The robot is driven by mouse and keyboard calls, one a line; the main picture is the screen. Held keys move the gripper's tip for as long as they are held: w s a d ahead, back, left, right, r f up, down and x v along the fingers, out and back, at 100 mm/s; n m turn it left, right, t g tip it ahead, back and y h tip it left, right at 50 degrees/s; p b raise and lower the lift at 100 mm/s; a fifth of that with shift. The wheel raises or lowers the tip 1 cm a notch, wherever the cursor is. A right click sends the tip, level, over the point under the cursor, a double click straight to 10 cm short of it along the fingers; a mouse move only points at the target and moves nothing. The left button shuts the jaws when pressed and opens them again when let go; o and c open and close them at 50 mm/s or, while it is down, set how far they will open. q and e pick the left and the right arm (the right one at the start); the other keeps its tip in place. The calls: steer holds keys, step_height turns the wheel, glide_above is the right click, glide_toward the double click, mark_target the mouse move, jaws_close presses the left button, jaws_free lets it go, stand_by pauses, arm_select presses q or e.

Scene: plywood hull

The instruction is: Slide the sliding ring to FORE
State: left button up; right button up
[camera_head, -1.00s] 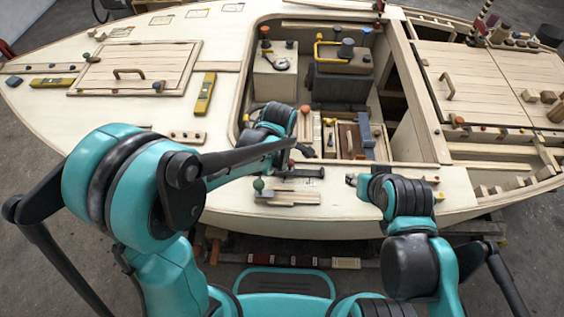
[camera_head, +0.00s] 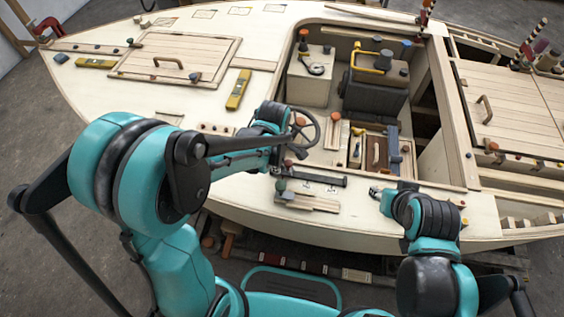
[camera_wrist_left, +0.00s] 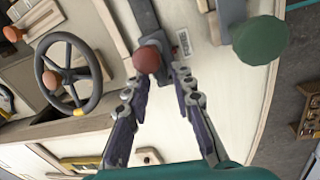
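A dark rail (camera_head: 322,178) lies on the near side deck, with small printed labels beside it. In the left wrist view the dark rail (camera_wrist_left: 141,18) runs up from a red-brown knob (camera_wrist_left: 148,60), and a label (camera_wrist_left: 183,42), too blurred to read surely, is beside the knob. I cannot tell for certain which part is the sliding ring. My left gripper (camera_wrist_left: 158,82) is open, its two fingers apart and pointing at the knob, which shows between and just beyond the tips. My right gripper (camera_head: 375,192) is over the deck right of the rail; its finger opening is too small to judge.
A green knob (camera_wrist_left: 260,40) on a slotted block stands close to the rail. A steering wheel (camera_head: 304,128) and the cockpit well with a tool box (camera_head: 376,152) are behind it. The deck between the rail and my right gripper is clear.

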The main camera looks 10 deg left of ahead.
arm_select(q)
step_height(320, 180, up, 12)
steer(key=s, duration=0.1)
steer(key=shift+s+a, duration=0.15)
steer(key=shift+s, duration=0.15)
stand_by(0.3)
stand_by(0.4)
steer(key=s+a+m+t, duration=0.2)
steer(key=s+m, duration=0.3)
steer(key=m, duration=0.3)
steer(key=s+a+r+m+t, duration=0.1)
steer(key=s+a+m+t, duration=0.2)
steer(key=m, duration=0.5)
steer(key=shift+s+a+t, duration=0.3)
steer(key=shift+s+a, duration=0.5)
steer(key=shift+s, duration=0.3)
stand_by(0.5)
